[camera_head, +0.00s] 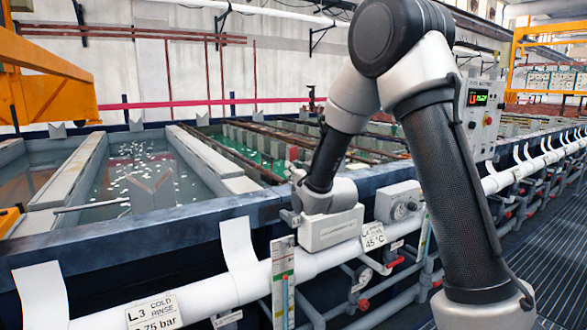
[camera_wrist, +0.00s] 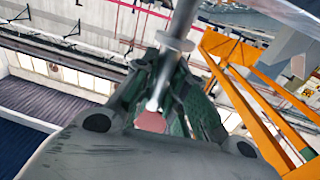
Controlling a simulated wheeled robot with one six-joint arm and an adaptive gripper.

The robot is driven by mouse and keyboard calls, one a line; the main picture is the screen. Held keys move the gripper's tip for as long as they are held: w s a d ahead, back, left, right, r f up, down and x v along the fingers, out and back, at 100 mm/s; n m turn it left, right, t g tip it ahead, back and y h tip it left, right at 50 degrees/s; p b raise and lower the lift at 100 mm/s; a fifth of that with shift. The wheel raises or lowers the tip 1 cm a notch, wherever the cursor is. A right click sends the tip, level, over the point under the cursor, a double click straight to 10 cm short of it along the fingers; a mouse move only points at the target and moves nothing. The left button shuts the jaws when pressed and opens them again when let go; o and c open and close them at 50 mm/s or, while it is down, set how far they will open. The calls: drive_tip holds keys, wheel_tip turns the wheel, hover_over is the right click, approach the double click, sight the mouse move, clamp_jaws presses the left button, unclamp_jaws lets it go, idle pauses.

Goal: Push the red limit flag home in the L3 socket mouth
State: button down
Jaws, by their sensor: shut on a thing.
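My gripper (camera_wrist: 160,108) shows in the wrist view with its dark green fingers closed together. A small dull-red piece (camera_wrist: 150,122), which I take to be the red limit flag, shows between the fingers. A pale metal rod with a round collar (camera_wrist: 176,42) runs down from the top edge to the fingers; I cannot tell whether it touches the flag. I cannot pick out the L3 socket mouth in either view.
The L3 cold rinse sign (camera_head: 152,312) hangs on the white front pipe (camera_head: 205,297). A pale box (camera_head: 331,228) sits at the dark tank rim (camera_head: 130,237) below my wrist. An orange hoist frame (camera_head: 45,70) stands at left. A control panel (camera_head: 482,115) stands behind my arm.

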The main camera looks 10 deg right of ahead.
drive_tip(key=shift+f, duration=2.3)
drive_tip(key=shift+f, duration=2.8)
drive_tip(key=c, duration=1.4)
unclamp_jaws()
drive_tip(key=shift+o, duration=0.2)
drive_tip(key=v, duration=0.7)
drive_tip(key=shift+s, duration=0.3)
